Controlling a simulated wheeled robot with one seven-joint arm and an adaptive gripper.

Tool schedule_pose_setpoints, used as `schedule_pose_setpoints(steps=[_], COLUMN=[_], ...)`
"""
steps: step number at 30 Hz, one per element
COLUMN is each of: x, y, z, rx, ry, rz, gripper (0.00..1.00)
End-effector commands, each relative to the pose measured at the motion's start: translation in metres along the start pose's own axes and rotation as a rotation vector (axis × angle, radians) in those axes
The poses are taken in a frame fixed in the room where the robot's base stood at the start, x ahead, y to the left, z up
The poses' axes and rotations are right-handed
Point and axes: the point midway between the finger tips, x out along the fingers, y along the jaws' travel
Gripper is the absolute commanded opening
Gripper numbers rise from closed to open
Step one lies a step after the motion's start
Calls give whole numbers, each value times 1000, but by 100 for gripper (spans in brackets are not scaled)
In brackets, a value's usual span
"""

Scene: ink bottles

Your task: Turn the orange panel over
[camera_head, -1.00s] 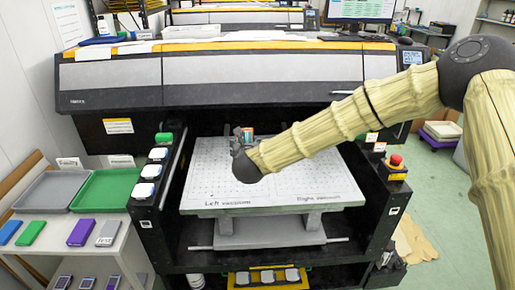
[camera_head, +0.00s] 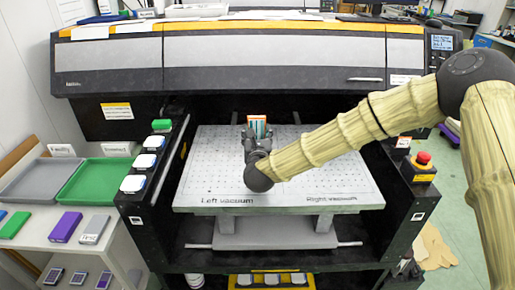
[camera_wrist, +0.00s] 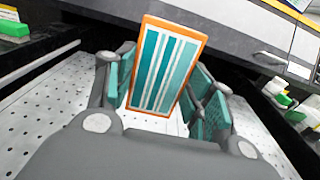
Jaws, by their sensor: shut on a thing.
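The orange panel (camera_wrist: 165,68) is held between the fingers of my gripper (camera_wrist: 160,100). Its face toward the wrist camera has an orange rim and teal and white stripes. The panel stands roughly upright and slightly tilted in the wrist view. In the head view the panel (camera_head: 258,122) shows small above my gripper (camera_head: 257,138), over the white perforated vacuum table (camera_head: 320,170). The panel's lower end is partly hidden by the gripper, and I cannot tell whether it touches the table.
The dark printer body (camera_head: 230,95) stands behind the table. White-topped buttons (camera_head: 133,184) line the left rail, and a red stop button (camera_head: 423,158) is on the right. A grey tray (camera_head: 40,180) and a green tray (camera_head: 95,182) lie at left. The table's right half is clear.

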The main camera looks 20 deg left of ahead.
Motion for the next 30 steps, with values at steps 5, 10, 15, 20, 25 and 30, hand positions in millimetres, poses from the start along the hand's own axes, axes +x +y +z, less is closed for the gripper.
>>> schedule_pose_setpoints(steps=[5,10,15,20,25,30], x=[2,2,2,3,3,4], y=[0,0,1,2,2,2], z=[-30,-38,-40,-48,-58,-69], rx=[0,0,0,-2,-1,-2], ry=[-33,-50,-53,-52,-52,-52], rz=[-1,0,1,2,2,3], gripper=[29,29,29,29,29,29])
